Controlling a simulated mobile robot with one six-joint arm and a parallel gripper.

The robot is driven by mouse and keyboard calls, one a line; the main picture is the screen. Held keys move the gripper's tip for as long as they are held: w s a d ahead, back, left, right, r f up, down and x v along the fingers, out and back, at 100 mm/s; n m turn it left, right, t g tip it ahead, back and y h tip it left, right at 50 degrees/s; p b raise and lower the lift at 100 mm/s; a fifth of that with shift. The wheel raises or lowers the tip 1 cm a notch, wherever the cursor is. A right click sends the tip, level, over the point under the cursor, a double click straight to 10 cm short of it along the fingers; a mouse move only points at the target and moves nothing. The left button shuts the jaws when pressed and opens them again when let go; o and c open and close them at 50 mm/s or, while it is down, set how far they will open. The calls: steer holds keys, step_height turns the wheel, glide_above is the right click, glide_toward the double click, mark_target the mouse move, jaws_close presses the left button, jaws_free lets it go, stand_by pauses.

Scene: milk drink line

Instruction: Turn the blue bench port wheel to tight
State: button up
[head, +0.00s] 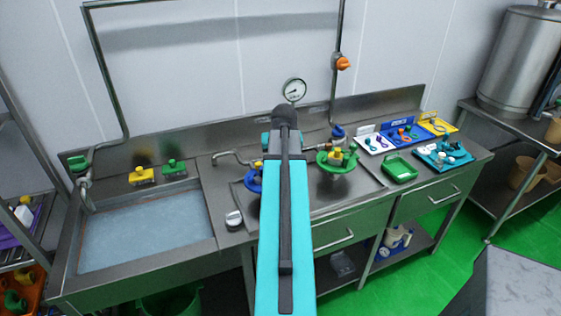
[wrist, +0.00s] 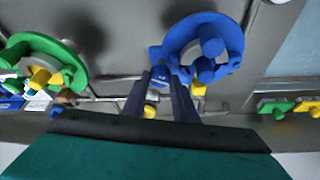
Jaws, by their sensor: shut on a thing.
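The blue port wheel (wrist: 236,38) is at the upper middle of the wrist view, with a grey ring and a blue hub on it. My gripper (wrist: 163,82) is at the wheel's left side, its two dark blue fingers shut on a blue part at the rim. The fingers hide part of that contact. In the head view only the left edge of the blue wheel (head: 251,181) shows on the steel bench, as my teal arm covers the rest. My fingers are hidden there. No tight mark is readable.
A green wheel (head: 335,169) stands to the right on the bench (head: 345,201); it is also in the wrist view (wrist: 62,52). A sink basin (head: 145,228) lies left. A gauge (head: 294,90) is behind.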

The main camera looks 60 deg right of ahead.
steer(key=m, duration=0.2)
steer(key=m+g, duration=0.1)
steer(key=m, duration=0.1)
steer(key=m+g+h, duration=0.1)
steer(key=m, duration=0.2)
steer(key=shift+w+b, duration=0.3)
steer(key=shift+b, duration=0.05)
steer(key=shift+m+g+b, duration=0.5)
steer(key=shift+m+g, duration=0.8)
steer(key=shift+m, duration=1.2)
steer(key=o, duration=1)
steer(key=shift+y, duration=0.3)
steer(key=shift+o, duration=0.2)
steer(key=shift+a+r, duration=0.1)
steer(key=b+v, duration=0.3)
steer(key=v, duration=1)
steer(key=shift+a+r, duration=0.2)
steer(key=shift+r, duration=0.05)
steer(key=shift+r, duration=0.1)
